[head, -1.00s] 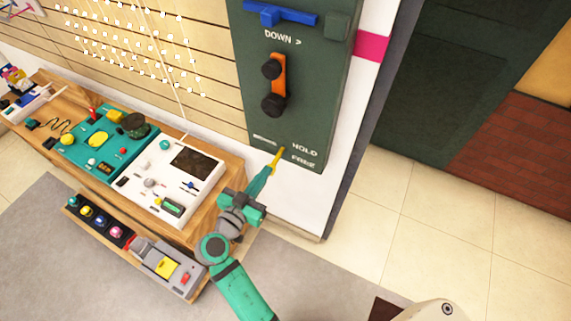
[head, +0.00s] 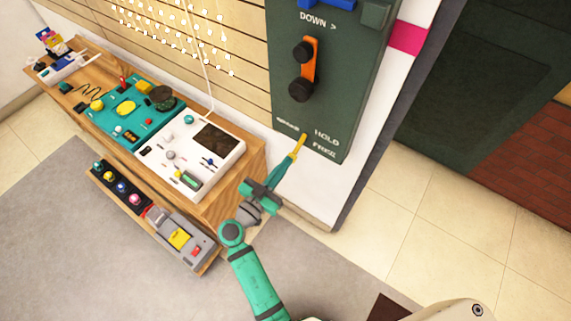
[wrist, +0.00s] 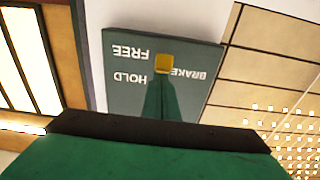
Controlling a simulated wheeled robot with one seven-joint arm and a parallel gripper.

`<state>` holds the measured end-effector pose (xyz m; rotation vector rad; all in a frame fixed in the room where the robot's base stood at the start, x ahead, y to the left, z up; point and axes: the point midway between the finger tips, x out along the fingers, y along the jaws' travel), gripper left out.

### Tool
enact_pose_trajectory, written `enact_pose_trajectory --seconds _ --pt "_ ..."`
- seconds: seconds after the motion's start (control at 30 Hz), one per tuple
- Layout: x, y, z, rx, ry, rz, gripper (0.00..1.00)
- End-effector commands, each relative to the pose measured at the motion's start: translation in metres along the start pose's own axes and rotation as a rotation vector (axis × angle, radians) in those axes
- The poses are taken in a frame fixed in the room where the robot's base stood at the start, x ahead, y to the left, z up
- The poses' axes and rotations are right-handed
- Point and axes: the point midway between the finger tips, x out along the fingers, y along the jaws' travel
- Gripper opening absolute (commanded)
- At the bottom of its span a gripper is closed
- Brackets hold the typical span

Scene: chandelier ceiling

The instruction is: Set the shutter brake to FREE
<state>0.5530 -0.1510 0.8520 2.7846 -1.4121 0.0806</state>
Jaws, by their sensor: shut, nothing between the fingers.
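The dark green shutter panel (head: 345,90) hangs on the white wall, with the words BRAKE, HOLD and FREE at its lower end. These words also show upside down on the panel in the wrist view (wrist: 120,85). My gripper (head: 295,154) is shut and empty, its narrow teal fingers pointing at this area. A yellow piece (head: 301,143) shows at the finger ends, also in the wrist view (wrist: 164,63), near BRAKE and HOLD. I cannot tell whether it is the brake's lever or part of the fingers, nor whether they touch the panel. No other brake lever is clearly visible.
Above the brake words, an orange lever with black knobs (head: 308,70) is on the panel. A wooden bench (head: 215,200) with teal and white device boards stands left of my arm. A low shelf unit (head: 165,230) is below it. Tiled floor (head: 430,230) is clear at right.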

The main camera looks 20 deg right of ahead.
Motion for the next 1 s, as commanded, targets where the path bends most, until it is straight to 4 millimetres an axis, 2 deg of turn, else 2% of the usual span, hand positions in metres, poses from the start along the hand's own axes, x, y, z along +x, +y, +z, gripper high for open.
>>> enact_pose_trajectory --seconds 0.03,0.37,0.47,0.67,1.0 --pt "0.001 0.001 0.013 -0.009 -0.024 -0.002 0.00" --pt "0.000 0.003 0.011 -0.011 -0.023 0.000 0.00" --pt "-0.002 0.002 0.003 -0.010 -0.019 0.000 0.00" --pt "-0.014 -0.002 -0.033 0.000 -0.003 -0.001 0.00" --pt "-0.081 -0.002 -0.023 -0.003 0.000 0.000 0.00"
